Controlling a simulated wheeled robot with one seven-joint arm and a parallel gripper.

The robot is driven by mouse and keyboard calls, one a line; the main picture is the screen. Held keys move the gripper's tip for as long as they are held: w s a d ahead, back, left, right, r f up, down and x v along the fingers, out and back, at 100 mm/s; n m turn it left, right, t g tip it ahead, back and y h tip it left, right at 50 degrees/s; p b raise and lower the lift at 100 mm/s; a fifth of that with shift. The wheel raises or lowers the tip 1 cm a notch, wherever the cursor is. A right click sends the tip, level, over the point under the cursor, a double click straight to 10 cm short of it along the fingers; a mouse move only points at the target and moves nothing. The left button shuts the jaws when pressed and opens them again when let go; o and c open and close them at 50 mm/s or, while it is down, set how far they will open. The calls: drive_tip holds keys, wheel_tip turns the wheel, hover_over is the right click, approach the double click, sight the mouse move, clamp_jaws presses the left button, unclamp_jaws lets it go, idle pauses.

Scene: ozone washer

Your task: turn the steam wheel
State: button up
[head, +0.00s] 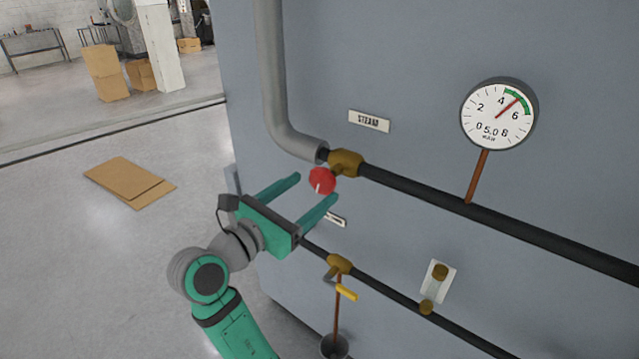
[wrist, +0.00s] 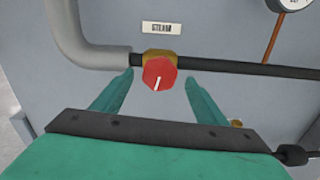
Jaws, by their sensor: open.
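The red steam wheel (head: 322,181) sits on a brass valve (head: 346,162) in the upper pipe, below the STEAM label (head: 369,121). It has a white mark, which points downward in the wrist view (wrist: 159,73). My gripper (head: 318,187) is open, with its two green fingers spread to the left and right of the wheel. In the wrist view the wheel shows between and slightly beyond the fingertips (wrist: 158,79). I see no finger touching it.
A round gauge (head: 498,114) stands above the pipe at right, its needle between 4 and 6. Below is a thinner pipe (head: 385,295) with a yellow-handled valve (head: 346,293). A brass fitting (head: 440,272) is on the panel. Flat cardboard (head: 130,183) lies on the open floor at left.

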drive_tip(key=shift+v, duration=2.7)
drive_tip(key=shift+f, duration=0.1)
drive_tip(key=s+f+m+y, duration=0.3)
drive_tip(key=f, duration=0.7)
drive_tip(key=s+f+m+y, duration=0.2)
drive_tip(key=s+f+y, duration=0.1)
drive_tip(key=f, duration=0.8)
drive_tip(key=s+f+m+y, duration=0.3)
drive_tip(key=f, duration=0.7)
drive_tip(key=s+d+f+m+y, duration=0.1)
drive_tip(key=s+f+m, duration=0.35)
drive_tip(key=s, duration=0.35)
drive_tip(key=s+d+f+m+y, duration=0.1)
drive_tip(key=s+f+m, duration=0.2)
drive_tip(key=s+m, duration=0.3)
drive_tip(key=s+d+r+m, duration=0.1)
drive_tip(key=s+d+m, duration=0.1)
drive_tip(key=s+m, duration=0.2)
drive_tip(key=s+d+r+m, duration=0.2)
drive_tip(key=s+m, duration=0.3)
drive_tip(key=s, duration=0.6)
drive_tip(key=shift+d+r+t, duration=0.3)
drive_tip(key=shift+d+t, duration=0.1)
drive_tip(key=shift+d, duration=0.25)
